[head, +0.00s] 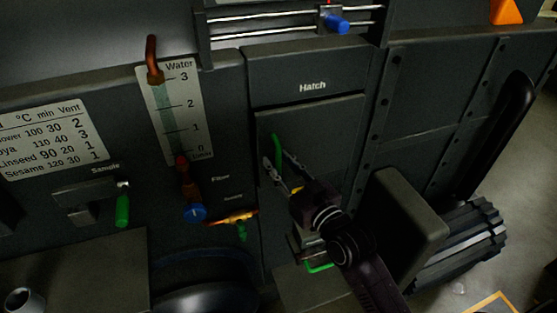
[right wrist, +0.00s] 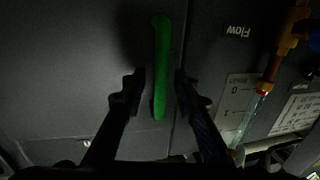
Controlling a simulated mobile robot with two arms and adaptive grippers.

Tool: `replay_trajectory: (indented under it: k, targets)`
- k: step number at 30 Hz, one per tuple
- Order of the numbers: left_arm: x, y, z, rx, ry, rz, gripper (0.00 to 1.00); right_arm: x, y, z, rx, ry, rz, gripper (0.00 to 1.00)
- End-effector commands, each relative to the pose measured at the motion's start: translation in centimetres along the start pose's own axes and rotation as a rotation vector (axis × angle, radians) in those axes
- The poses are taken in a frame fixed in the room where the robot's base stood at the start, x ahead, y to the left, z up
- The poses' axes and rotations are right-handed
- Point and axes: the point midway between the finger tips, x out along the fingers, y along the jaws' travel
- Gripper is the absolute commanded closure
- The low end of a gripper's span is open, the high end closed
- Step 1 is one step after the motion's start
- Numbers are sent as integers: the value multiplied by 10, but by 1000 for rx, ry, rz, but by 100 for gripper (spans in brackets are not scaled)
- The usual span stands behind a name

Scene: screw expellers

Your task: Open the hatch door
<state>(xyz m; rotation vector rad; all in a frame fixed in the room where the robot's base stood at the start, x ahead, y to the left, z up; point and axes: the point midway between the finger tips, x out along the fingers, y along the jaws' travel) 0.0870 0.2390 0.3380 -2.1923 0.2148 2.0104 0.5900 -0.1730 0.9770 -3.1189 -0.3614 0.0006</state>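The hatch door (head: 325,128) is a dark grey panel under the "Hatch" label (head: 312,87), and it looks shut. Its green bar handle (head: 277,150) is upright near the door's left edge. My right gripper (head: 277,158) is open at the handle, with one finger on each side. In the right wrist view the green handle (right wrist: 161,65) runs down between the open fingertips (right wrist: 159,88), with a gap to each. I cannot tell how deep the handle sits between them. My left gripper is not in view.
Left of the door are a water gauge (head: 176,105), a blue knob (head: 195,212) and a brass valve (head: 233,218). A green-handled sample lever (head: 122,210) is further left. A rail with a blue slider knob (head: 337,24) runs above. A ribbed dark cylinder (head: 462,245) lies at the right.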

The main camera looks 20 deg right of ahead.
Motion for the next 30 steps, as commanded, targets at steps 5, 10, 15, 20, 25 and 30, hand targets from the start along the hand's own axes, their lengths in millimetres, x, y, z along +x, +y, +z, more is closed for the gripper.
replay_trajectory:
  k: [5,10,15,20,25,30]
  targets:
    - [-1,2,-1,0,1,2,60,6,0,0,0,0,0,72]
    - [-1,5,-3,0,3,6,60,6,0,0,0,0,0,72]
    - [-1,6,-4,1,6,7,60,6,0,0,0,0,0,88]
    - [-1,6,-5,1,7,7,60,5,0,0,0,0,0,100]
    - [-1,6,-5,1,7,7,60,5,0,0,0,0,0,100]
    - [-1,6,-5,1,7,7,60,5,0,0,0,0,0,100]
